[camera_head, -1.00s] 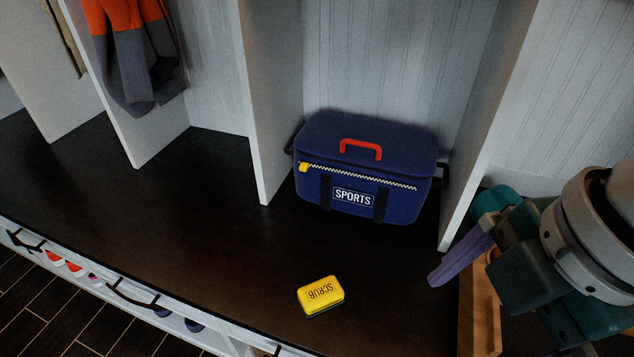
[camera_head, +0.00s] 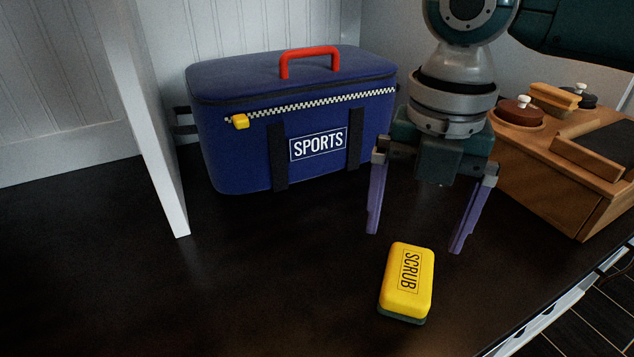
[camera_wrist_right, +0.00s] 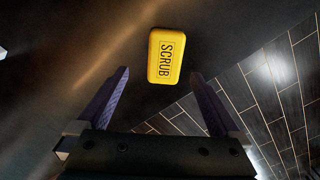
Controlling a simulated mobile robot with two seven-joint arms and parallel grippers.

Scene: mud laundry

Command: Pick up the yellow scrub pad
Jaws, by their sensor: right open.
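The yellow scrub pad (camera_head: 408,278), with a dark green underside and the word SCRUB on top, lies flat on the dark bench top (camera_head: 270,290) near its front. My right gripper (camera_head: 413,243) is open and empty, its purple fingers spread wide and pointing down, just behind and above the pad. In the right wrist view the pad (camera_wrist_right: 165,56) lies beyond the fingertips of the open gripper (camera_wrist_right: 158,75), roughly centred between them and not touched. My left gripper is not in view.
A blue SPORTS bag (camera_head: 240,155) with a red handle stands behind the pad, close to my right gripper. A wooden box (camera_head: 562,190) with lidded pots stands to the right. A white divider (camera_head: 150,130) is at left. The bench's front edge runs at lower right.

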